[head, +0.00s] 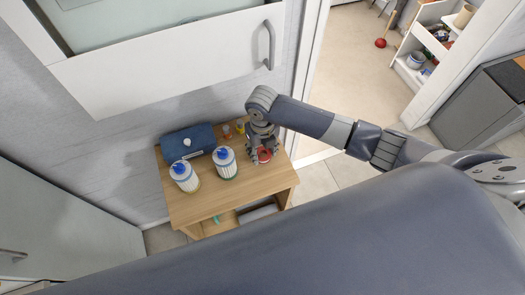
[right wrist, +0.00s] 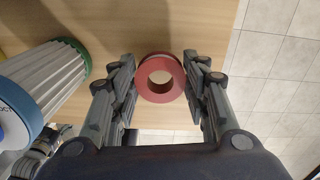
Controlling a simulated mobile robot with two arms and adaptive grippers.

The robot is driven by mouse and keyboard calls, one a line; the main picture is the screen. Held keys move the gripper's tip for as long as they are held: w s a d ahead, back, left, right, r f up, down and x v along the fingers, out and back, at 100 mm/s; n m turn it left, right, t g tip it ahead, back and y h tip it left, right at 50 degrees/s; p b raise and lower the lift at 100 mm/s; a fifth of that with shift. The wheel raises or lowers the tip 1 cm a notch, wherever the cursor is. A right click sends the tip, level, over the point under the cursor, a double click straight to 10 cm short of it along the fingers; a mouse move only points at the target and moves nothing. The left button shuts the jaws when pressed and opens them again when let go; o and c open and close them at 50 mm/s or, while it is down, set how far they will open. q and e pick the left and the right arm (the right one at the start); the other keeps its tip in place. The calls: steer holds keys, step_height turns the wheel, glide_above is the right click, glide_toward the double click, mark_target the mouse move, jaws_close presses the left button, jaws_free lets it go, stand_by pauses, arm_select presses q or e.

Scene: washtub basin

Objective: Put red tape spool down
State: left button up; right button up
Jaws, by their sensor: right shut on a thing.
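The red tape spool (right wrist: 141,84) is a red ring with an open hole, seen between the fingers in the right wrist view. It also shows as a small red spot in the head view (head: 264,155). My right gripper (right wrist: 160,85) is shut on the spool, with one finger on each side. In the head view my right gripper (head: 263,150) points down over the right part of the small wooden table (head: 240,194). I cannot tell whether the spool touches the tabletop.
Two white containers with blue tops (head: 184,176) (head: 225,163) stand left of the gripper. A blue case (head: 188,141) and small items (head: 239,126) are at the back. The tabletop's front right is clear. A white cabinet door (head: 170,62) hangs above.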

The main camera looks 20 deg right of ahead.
mark_target(262, 153)
steer(key=shift+f, duration=1)
steer(key=o, duration=0.8)
steer(key=shift+f, duration=0.1)
steer(key=shift+r, duration=0.25)
step_height(262, 153, up, 12)
steer(key=b, duration=0.1)
steer(key=shift+f, duration=0.15)
